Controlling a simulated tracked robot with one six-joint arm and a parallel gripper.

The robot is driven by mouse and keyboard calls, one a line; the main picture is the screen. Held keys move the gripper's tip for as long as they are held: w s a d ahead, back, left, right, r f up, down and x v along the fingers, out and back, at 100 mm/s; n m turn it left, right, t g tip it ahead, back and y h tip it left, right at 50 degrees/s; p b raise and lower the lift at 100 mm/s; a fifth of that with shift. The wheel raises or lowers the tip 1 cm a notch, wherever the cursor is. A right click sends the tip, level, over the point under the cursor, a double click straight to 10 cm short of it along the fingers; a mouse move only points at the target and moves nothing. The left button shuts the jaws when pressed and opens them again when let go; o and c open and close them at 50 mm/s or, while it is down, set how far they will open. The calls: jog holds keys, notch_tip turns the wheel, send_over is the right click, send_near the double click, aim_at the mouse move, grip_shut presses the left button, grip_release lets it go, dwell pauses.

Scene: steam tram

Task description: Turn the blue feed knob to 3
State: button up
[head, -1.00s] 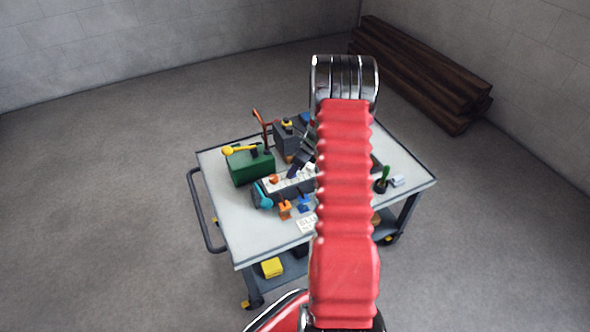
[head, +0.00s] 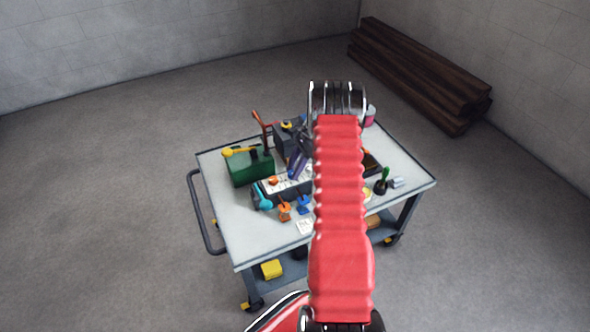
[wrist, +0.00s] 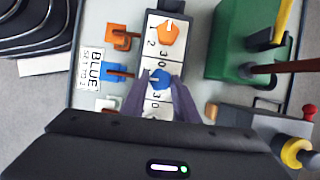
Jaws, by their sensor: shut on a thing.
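The blue feed knob (wrist: 161,80) sits on a white numbered panel strip (wrist: 155,58) in the wrist view. My gripper (wrist: 160,88) has its two dark fingers on either side of the knob and is shut on it. The knob's pointer and the number it faces are too small to read surely. In the head view my gripper (head: 296,168) reaches down over the panel (head: 274,185), and the blue knob is hidden there. An orange knob (wrist: 168,33) is farther up the same strip. A card reading BLUE (wrist: 91,68) lies beside it; its smaller line is unclear.
Orange (wrist: 121,37) and blue (wrist: 118,72) pieces stand beside the strip. A green box (wrist: 240,45) with a yellow-handled lever stands close on the other side. The trolley top (head: 225,220) is clear at the front left. Dark beams (head: 420,75) lie by the wall.

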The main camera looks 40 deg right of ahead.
jog(key=n+g, duration=0.1)
jog(key=n, duration=0.1)
jog(key=n+g, duration=0.1)
jog(key=n, duration=0.1)
jog(key=shift+w+a+n, duration=0.1)
jog(key=shift+w+n, duration=0.1)
jog(key=shift+n, duration=0.1)
jog(key=n, duration=0.2)
jog(key=n+g, duration=0.1)
jog(key=n, duration=0.1)
jog(key=shift+w+a+n+g, duration=0.1)
jog(key=shift+w+n+g, duration=0.05)
jog(key=shift+n+g, duration=0.15)
jog(key=n, duration=0.2)
jog(key=n+g+h, duration=0.1)
jog(key=n, duration=0.1)
jog(key=shift+a+n+h, duration=0.15)
jog(key=shift+n+h, duration=0.15)
jog(key=shift+f+n+g+h, duration=0.1)
jog(key=shift+n+g+h, duration=0.5)
jog(key=shift+n, duration=1.3)
jog(key=o, duration=1.1)
jog(key=shift+c, duration=0.2)
jog(key=shift+w, duration=0.1)
